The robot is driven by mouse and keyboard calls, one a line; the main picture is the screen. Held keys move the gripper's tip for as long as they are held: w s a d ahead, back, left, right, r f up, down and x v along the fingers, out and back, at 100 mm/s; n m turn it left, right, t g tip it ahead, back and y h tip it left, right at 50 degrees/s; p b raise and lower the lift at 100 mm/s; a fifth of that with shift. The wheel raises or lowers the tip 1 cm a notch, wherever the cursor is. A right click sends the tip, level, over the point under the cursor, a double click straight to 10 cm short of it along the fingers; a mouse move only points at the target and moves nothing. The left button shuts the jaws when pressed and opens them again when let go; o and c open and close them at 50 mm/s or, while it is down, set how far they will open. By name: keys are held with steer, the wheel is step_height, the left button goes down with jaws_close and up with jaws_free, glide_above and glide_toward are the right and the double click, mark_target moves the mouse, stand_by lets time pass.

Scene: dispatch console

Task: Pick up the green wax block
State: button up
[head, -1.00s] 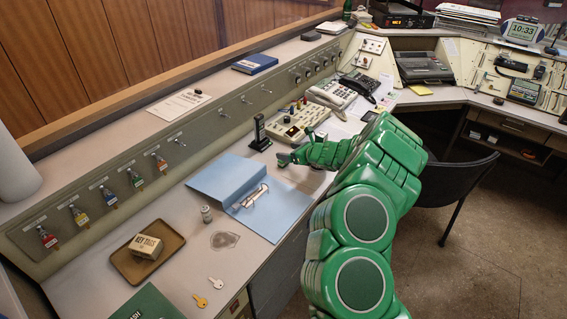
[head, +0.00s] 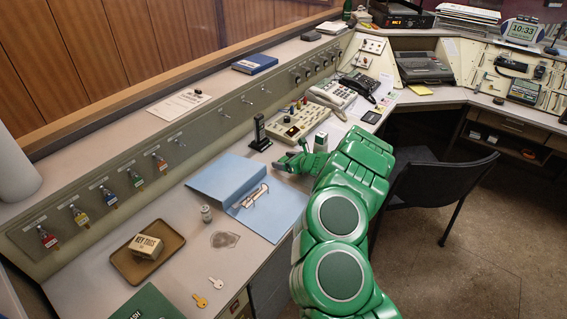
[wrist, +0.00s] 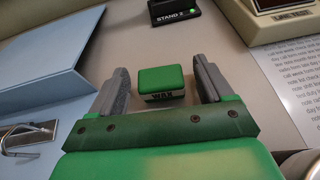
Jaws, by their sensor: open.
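The green wax block (wrist: 162,80) shows in the wrist view as a small block with a green top and a dark-lettered pale label on its near side. It sits on the grey desktop. My gripper (wrist: 162,76) is open, with one grey finger on each side of the block and gaps between. In the head view my gripper (head: 287,162) is low over the desk, right of the blue binder; I cannot make out the block there.
The blue binder (head: 224,178) lies left of my gripper. A black stand with a handset (head: 260,135) and a beige console (head: 296,125) stand just beyond. A printed sheet (wrist: 285,75) lies to the right in the wrist view. A black chair (head: 430,195) is right of my arm.

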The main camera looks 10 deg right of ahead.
steer(key=shift+w+a+f, duration=0.1)
steer(key=shift+c, duration=0.3)
steer(key=c, duration=1)
